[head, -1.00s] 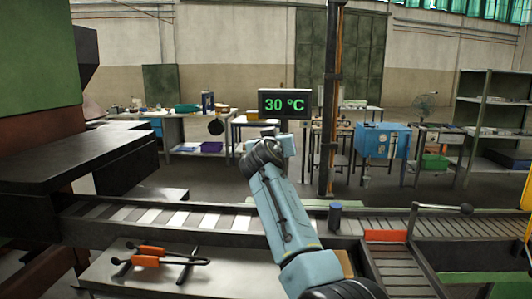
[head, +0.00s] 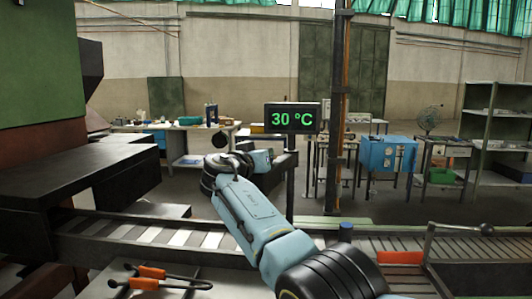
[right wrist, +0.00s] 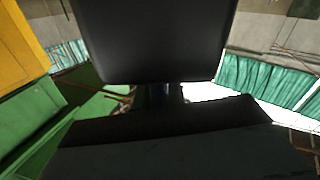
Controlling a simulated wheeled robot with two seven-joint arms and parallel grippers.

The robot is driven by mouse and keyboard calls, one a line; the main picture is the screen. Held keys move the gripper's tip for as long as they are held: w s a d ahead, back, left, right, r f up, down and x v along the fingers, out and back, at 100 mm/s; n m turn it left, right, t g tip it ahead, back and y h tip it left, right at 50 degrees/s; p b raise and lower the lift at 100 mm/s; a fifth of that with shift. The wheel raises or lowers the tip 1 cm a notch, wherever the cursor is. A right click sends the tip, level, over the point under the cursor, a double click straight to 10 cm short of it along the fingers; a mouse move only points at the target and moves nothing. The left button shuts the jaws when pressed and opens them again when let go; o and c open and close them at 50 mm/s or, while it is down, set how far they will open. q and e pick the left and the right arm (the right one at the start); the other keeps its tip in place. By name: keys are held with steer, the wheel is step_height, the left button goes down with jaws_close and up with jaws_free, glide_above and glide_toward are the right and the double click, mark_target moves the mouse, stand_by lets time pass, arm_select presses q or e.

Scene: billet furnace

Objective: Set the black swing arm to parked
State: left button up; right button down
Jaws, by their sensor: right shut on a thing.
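A dark bar with a ball knob (head: 460,228) stands over the conveyor at the right in the head view. It looks like a swing arm, but I cannot be sure that it is the black one. My right gripper (right wrist: 160,95) shows in the right wrist view as large dark shapes, shut on a small dark thing. What that thing is stays mostly hidden. My left gripper is not in view.
A temperature display (head: 293,118) reading 30 °C stands behind my right arm. Orange-handled tongs (head: 150,272) lie at lower left, below the black furnace housing (head: 80,170).

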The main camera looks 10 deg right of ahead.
steer(key=shift+w+a, duration=0.2)
steer(key=shift+a, duration=0.05)
stand_by(0.5)
steer(key=c, duration=1.5)
jaws_free()
steer(key=shift+b+v, duration=0.65)
steer(key=shift+v, duration=0.45)
steer(key=b+v, duration=0.1)
steer(key=v, duration=1)
steer(key=shift+a, duration=0.2)
